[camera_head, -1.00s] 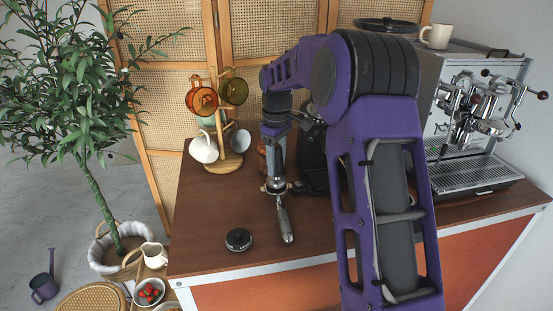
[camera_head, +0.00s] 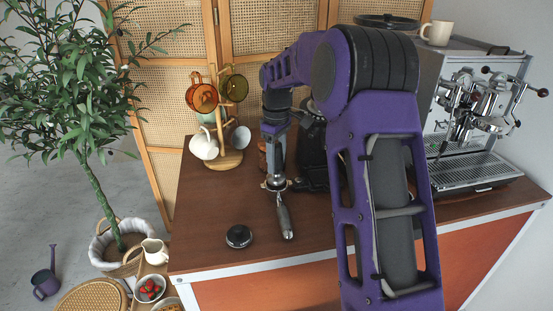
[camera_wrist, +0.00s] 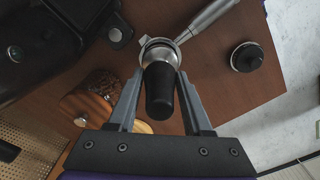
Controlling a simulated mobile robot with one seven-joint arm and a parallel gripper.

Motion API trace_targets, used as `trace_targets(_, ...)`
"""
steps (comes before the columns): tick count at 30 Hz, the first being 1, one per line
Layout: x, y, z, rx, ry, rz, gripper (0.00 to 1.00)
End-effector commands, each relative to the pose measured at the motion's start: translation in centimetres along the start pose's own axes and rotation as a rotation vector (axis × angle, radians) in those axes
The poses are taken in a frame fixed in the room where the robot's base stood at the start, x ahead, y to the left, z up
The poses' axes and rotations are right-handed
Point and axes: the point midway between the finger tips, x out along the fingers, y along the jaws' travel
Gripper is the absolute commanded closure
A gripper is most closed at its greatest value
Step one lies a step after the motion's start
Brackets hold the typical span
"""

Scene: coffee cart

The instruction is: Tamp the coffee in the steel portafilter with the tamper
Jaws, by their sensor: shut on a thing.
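The steel portafilter (camera_head: 284,216) lies on the brown cart top, its handle pointing toward the front edge. Its ring and handle (camera_wrist: 212,16) also show in the wrist view. My gripper (camera_head: 276,176) points down directly over the portafilter's basket. In the wrist view, my gripper (camera_wrist: 161,82) is shut on the tamper's black handle (camera_wrist: 159,92). The tamper's steel end is at the basket ring. The coffee is hidden, and I cannot tell how deep the tamper sits.
A round black-and-steel piece (camera_head: 239,237) lies left of the portafilter. A wooden mug tree (camera_head: 226,155) stands behind left, and the espresso machine (camera_head: 470,120) at right. A dark appliance (camera_head: 313,155) is close behind my gripper.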

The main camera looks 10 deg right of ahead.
Motion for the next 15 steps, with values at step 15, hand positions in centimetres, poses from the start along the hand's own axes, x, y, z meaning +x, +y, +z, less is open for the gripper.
trace_targets(15,0.42,0.0,0.01,0.0,0.0,0.0,1.0)
